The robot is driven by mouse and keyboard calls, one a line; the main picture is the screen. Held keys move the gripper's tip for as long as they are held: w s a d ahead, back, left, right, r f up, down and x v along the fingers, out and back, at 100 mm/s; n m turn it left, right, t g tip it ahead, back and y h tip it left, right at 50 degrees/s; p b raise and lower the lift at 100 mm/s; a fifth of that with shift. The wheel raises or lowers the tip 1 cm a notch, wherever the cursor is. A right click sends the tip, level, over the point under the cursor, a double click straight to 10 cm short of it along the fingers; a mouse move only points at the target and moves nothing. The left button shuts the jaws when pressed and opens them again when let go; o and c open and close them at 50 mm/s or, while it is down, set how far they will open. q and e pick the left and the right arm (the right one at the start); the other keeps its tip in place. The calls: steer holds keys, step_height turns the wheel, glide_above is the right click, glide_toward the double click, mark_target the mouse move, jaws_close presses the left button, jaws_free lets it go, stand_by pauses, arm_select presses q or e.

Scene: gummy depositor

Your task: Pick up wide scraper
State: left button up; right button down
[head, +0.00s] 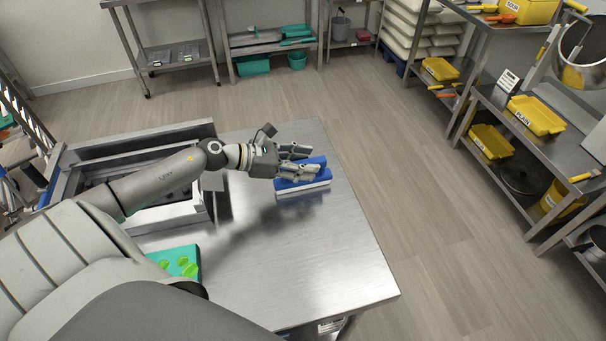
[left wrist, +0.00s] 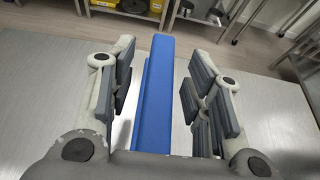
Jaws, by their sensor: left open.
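The wide scraper (head: 302,183) is a blue bar with a white lower edge. It rests on the steel table (head: 290,250) near the table's far right corner. My left gripper (head: 298,162) is open above the scraper, with its fingers spread around it. In the left wrist view the blue scraper (left wrist: 155,95) runs lengthwise between the two open fingers (left wrist: 159,95), with visible gaps on both sides. Part of the scraper is hidden by the fingers in the head view. My right gripper is not in view.
A teal mold with green pieces (head: 180,262) lies at the table's near left. A metal depositor frame (head: 150,165) stands at the table's left. A shelf with yellow trays (head: 535,115) stands to the right across open floor. The table's front right is bare.

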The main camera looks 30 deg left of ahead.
arm_select(q)
jaws_close()
steer(key=shift+r, duration=0.15)
stand_by(0.4)
steer(key=shift+r+b, duration=0.4)
steer(key=shift+r, duration=0.1)
steer(key=s+a+r, duration=0.1)
steer(key=r, duration=0.1)
steer(key=s+a+r, duration=0.1)
steer(key=r, duration=0.2)
steer(key=s+a+r+b, duration=0.1)
steer(key=r, duration=0.1)
steer(key=shift+s+a+r, duration=0.15)
steer(key=shift+s+a, duration=0.05)
steer(key=shift+s, duration=0.05)
steer(key=v, duration=1)
steer(key=shift+w+a+r+b, duration=0.2)
steer(key=shift+w+a+b, duration=0.05)
steer(key=shift+a+b, duration=0.2)
steer(key=shift+d, duration=0.1)
